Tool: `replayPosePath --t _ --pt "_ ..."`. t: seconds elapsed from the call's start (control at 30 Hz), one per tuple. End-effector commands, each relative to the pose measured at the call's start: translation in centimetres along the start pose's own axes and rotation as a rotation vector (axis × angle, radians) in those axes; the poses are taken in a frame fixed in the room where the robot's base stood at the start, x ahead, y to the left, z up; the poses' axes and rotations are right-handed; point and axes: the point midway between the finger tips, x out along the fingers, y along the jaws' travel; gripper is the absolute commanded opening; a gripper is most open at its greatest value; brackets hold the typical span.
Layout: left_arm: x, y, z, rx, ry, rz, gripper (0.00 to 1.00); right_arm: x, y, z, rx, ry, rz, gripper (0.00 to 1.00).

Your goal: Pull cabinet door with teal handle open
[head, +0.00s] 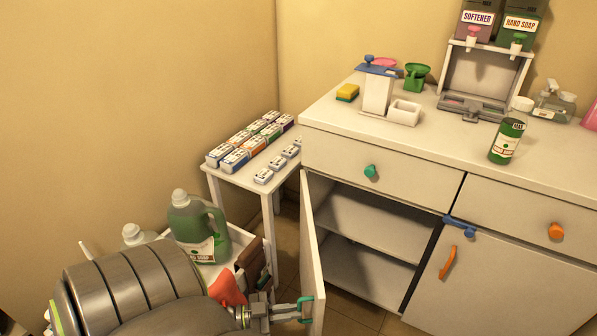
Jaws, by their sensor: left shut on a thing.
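The cabinet door (308,245) stands swung wide open on the left side of the white cabinet, seen nearly edge-on. Its teal handle (305,308) is near the bottom of the picture. My left gripper (299,310) is shut on the teal handle, from the left of the door. The door's opening shows an empty interior with a shelf (360,224). A drawer above has a teal knob (371,172). My right gripper is not in view.
A white side table (225,178) with several small boxes stands behind the door. A white cart holding a green jug (197,235) is beside my left arm. The right cabinet door (500,285) is closed, with an orange handle (447,263) and a blue latch-like piece (460,226).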

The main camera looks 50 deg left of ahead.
Motion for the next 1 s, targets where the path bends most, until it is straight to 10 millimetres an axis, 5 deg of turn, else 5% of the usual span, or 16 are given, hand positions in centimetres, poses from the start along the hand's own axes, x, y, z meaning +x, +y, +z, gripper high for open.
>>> replayPosePath --t 0.3,0.33,0.5,1.0 --pt "0.26 -0.93 -0.41 0.005 0.003 -0.014 0.0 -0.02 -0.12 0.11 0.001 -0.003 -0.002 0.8" --pt "0.26 -0.93 -0.41 0.005 0.003 -0.014 0.12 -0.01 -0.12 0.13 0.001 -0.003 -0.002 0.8" --pt "0.27 -0.82 -0.42 0.004 0.005 -0.012 0.33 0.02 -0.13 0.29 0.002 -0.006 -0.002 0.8" --pt "0.1 -0.49 -0.81 0.001 0.003 -0.01 0.33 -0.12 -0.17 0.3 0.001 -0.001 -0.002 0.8"
